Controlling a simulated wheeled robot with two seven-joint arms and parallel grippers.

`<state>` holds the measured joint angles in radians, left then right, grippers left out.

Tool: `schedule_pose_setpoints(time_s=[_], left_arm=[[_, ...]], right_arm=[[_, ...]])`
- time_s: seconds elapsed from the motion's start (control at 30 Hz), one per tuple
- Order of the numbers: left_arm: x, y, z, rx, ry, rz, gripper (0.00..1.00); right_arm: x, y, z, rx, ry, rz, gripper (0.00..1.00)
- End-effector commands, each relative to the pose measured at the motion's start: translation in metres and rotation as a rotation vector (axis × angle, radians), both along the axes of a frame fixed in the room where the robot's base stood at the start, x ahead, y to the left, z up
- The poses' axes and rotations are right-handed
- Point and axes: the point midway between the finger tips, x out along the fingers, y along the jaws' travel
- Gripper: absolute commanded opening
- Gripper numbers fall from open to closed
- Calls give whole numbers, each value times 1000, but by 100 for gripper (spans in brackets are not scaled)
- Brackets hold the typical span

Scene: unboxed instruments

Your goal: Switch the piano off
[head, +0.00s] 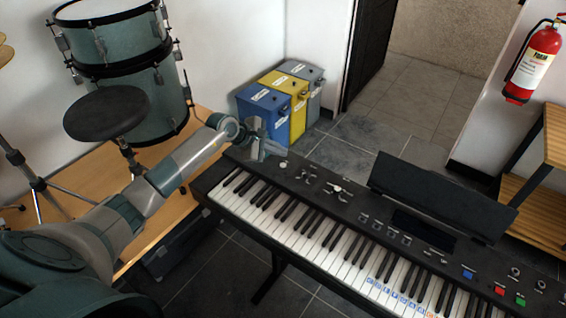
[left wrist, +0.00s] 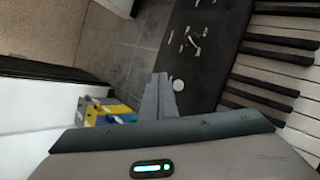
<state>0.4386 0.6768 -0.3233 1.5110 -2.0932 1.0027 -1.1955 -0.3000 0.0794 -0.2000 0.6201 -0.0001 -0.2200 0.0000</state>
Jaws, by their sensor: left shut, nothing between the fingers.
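The piano (head: 345,205) is a black keyboard on a stand, running from the centre to the lower right in the head view. Its panel also shows in the left wrist view (left wrist: 207,55). A pale round button or knob (head: 283,164) sits at the panel's left end. It also shows in the left wrist view (left wrist: 178,85), close beside the fingertips. My left gripper (head: 270,150) is shut and empty at that end of the piano; I cannot tell whether it touches the panel. Whether this round part is the power switch is not legible. My right gripper is out of view.
Blue (head: 468,274), red (head: 499,290) and green (head: 520,301) buttons sit at the panel's right. A music stand (head: 440,195) rises behind. Bins (head: 265,112) stand beyond the left end; drums (head: 125,55) and a stool (head: 105,112) are at left.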

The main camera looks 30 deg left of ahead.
Motion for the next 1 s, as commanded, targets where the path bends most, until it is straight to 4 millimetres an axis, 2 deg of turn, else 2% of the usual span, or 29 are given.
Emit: schedule_pose_setpoints(time_s=[0.33,0.8,0.93,1.0], left_arm=[[0,0,30,1,0,0,0],[0,-1,32,-4,0,0,0],[-1,-12,33,-46,-10,4,0],[-3,-25,35,-101,-22,9,0]], right_arm=[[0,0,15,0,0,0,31],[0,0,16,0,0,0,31],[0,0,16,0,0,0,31],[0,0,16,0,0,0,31]])
